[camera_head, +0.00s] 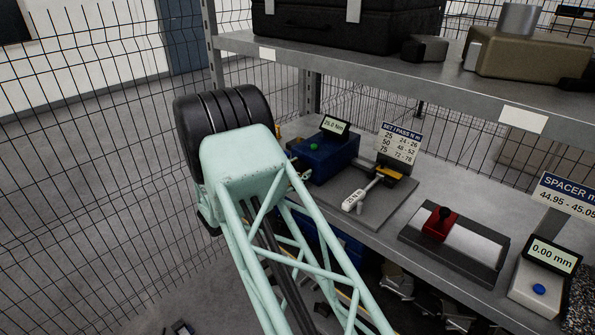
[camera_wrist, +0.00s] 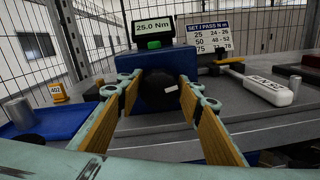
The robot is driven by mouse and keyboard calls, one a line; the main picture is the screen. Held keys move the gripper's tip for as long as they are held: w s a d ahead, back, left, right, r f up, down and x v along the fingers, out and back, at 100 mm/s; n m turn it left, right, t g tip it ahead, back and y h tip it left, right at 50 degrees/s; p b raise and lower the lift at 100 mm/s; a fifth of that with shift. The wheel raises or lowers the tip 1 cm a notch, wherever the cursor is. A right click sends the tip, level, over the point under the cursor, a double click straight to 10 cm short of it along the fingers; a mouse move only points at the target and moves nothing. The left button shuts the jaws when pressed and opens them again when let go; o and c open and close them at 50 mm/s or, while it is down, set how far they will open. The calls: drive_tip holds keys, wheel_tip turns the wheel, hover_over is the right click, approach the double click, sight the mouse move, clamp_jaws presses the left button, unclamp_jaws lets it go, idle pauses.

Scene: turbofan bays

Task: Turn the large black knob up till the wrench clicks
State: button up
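The large black knob (camera_wrist: 157,92) faces me on the front of a blue tester (camera_wrist: 128,63), with a white mark on its right part. The tester's display (camera_wrist: 153,28) reads 25.0 N m; in the camera_head view the tester (camera_head: 322,160) shows a green button. My gripper (camera_wrist: 160,82) has its tan-padded fingers spread wide, one on each side of the knob, with the tips close to its sides. I cannot tell whether the pads touch it. The wrench (camera_wrist: 264,86), with a white handle, lies right of the tester; it also shows in the camera_head view (camera_head: 357,198).
A SET/PASS sign (camera_head: 399,143) stands behind the wrench. To the right on the shelf are a red-topped fixture (camera_head: 440,223) and a gauge reading 0.00 mm (camera_head: 543,270). A blue tray (camera_wrist: 55,122) lies left of the tester. An upper shelf (camera_head: 385,75) overhangs.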

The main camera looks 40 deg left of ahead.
drive_tip(key=o, duration=0.3)
drive_tip(key=shift+s+a, duration=0.2)
drive_tip(key=shift+s, duration=1.8)
drive_tip(key=shift+s+a, duration=0.2)
drive_tip(key=shift+s, duration=1.8)
drive_tip(key=shift+s+a, duration=0.2)
drive_tip(key=shift+s, duration=1.8)
drive_tip(key=shift+w, duration=0.1)
